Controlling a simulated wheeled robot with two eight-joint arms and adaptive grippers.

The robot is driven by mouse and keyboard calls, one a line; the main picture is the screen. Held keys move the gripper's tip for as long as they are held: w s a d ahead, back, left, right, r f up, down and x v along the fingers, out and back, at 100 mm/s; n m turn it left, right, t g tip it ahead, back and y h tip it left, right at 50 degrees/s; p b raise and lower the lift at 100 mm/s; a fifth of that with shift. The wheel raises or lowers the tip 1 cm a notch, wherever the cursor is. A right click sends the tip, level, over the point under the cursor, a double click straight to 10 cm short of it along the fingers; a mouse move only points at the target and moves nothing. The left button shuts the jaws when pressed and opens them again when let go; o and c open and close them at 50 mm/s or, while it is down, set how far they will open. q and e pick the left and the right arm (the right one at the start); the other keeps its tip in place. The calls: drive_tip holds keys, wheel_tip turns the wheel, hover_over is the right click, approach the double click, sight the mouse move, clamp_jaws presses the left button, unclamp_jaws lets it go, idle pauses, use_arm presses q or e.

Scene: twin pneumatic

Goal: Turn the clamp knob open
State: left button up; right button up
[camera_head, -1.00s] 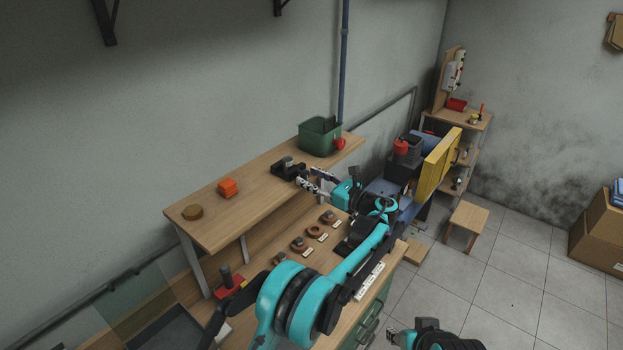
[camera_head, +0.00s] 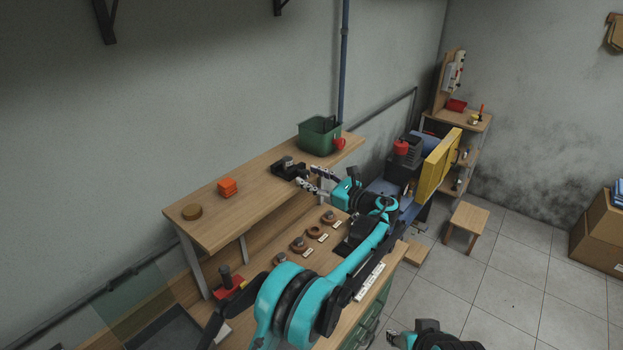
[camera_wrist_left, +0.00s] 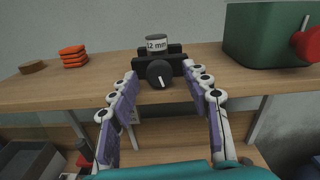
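The clamp (camera_head: 287,170) is a small black block on the upper wooden shelf. In the left wrist view its round black knob (camera_wrist_left: 159,73) faces me, with a white line near vertical and slightly tilted. A grey cylinder marked "12 mm" (camera_wrist_left: 157,44) sits in the clamp. My left gripper (camera_head: 316,179) is in front of the clamp. In the left wrist view its two fingers (camera_wrist_left: 163,100) are spread, one on each side of the knob and apart from it, with nothing between them. My right gripper (camera_head: 398,338) shows only partly at the bottom edge.
On the shelf (camera_head: 255,190) stand a green bin (camera_head: 318,138) with a red round thing (camera_head: 340,143) to the clamp's right, and an orange block (camera_head: 227,187) and brown disc (camera_head: 192,212) to its left. Several labelled round parts (camera_head: 298,244) lie on the bench below.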

use_arm(q)
drive_tip(key=v, duration=1.2)
drive_tip(key=shift+m, duration=0.7)
drive_tip(key=p+x, duration=0.3)
drive_tip(key=x, duration=0.3)
drive_tip(key=p+x, duration=0.3)
drive_tip(key=x, duration=0.3)
drive_tip(key=shift+r+p, duration=0.25)
drive_tip(key=shift+p, duration=0.05)
clamp_jaws()
